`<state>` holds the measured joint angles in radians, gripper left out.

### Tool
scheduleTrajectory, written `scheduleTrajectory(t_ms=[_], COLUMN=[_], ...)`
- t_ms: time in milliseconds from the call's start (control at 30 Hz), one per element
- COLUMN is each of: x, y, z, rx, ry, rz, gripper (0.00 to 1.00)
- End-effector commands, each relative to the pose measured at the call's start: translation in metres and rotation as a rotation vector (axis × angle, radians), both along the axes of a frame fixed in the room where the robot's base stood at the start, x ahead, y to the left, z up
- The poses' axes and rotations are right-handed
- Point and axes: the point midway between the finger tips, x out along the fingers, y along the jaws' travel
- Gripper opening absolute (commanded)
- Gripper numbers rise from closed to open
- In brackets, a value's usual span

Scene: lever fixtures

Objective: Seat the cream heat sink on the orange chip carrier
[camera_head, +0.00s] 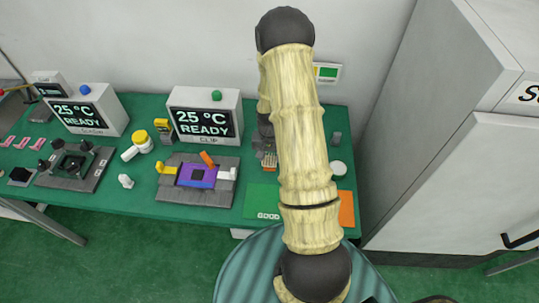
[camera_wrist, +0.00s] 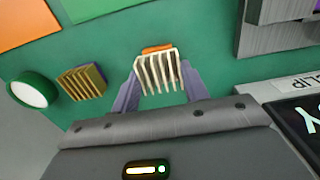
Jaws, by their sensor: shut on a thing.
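My gripper (camera_wrist: 160,85) is shut on the cream heat sink (camera_wrist: 157,72), with one finger on each side of its fins. An orange piece (camera_wrist: 157,48) shows at the far edge of the heat sink; I cannot tell whether it belongs to it or lies beneath. In the head view the heat sink (camera_head: 268,161) shows just left of my arm, over the green table. The grey clip fixture (camera_head: 180,199), left of it, holds a purple board (camera_head: 196,175). I cannot clearly make out the orange chip carrier.
A brownish finned block (camera_wrist: 82,82) and a round white-topped pot (camera_wrist: 28,90) stand beside my gripper. A green GOOD mat (camera_head: 262,201) and an orange mat (camera_head: 346,208) lie at the front. The CLIP display box (camera_head: 206,113) stands behind the fixture. A white cabinet (camera_head: 450,160) is at right.

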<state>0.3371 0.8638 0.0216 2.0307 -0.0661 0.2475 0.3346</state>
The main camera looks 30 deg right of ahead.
Motion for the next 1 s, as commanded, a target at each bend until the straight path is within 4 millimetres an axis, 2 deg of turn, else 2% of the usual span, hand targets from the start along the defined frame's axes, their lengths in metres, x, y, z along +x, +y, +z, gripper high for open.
scheduleTrajectory(t_ms=[1000], x=[0.000], y=[0.000], z=[-0.012], rx=[0.000], ry=[0.000], rz=[-0.001], gripper=[0.22])
